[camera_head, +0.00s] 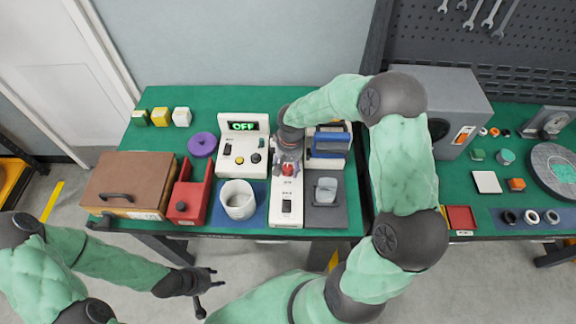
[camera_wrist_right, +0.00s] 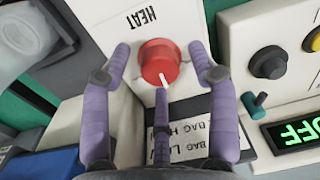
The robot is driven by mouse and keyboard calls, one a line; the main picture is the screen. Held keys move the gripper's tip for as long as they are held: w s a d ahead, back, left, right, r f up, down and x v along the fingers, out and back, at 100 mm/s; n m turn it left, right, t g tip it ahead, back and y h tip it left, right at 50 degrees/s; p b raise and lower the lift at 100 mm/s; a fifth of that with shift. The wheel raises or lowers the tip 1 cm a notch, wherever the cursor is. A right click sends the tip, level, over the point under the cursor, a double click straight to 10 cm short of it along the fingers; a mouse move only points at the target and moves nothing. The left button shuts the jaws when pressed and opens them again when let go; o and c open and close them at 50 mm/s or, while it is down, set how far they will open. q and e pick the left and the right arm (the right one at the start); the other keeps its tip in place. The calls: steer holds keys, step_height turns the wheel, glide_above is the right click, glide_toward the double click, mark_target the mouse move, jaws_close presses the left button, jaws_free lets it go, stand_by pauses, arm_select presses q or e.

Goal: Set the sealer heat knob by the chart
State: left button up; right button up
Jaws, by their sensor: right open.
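The red heat knob (camera_wrist_right: 158,62) sits on the white sealer panel below the printed word HEAT in the right wrist view. A white pointer line shows on it. A paper chart (camera_wrist_right: 185,143) with printed BAG lines lies beside the knob, partly hidden by my fingers. My right gripper (camera_wrist_right: 163,75) is open, with its purple fingers on both sides of the knob; contact cannot be told. In the head view the sealer (camera_head: 286,205) stands on the green bench under my right gripper (camera_head: 289,165). My left gripper (camera_head: 205,288) hangs in front of the bench, away from everything.
A white box with a green OFF display (camera_head: 242,126) stands left of the sealer. A blue-handled device (camera_head: 330,143) and a grey pad (camera_head: 326,215) are to its right. A white cup (camera_head: 238,199), red holder (camera_head: 189,195) and brown box (camera_head: 130,180) stand further left.

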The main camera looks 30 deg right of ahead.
steer(key=c, duration=1.1)
steer(key=shift+c, duration=0.2)
steer(key=shift+n, duration=0.3)
steer(key=n+p, duration=0.2)
steer(key=n, duration=0.3)
steer(key=shift+r+p, duration=0.15)
steer(key=shift+p, duration=0.25)
steer(key=n+p, duration=0.2)
steer(key=n, duration=0.4)
steer(key=shift+w+g, duration=0.1)
steer(key=shift+g, duration=0.2)
steer(key=shift+n, duration=0.3)
steer(key=o, duration=1.1)
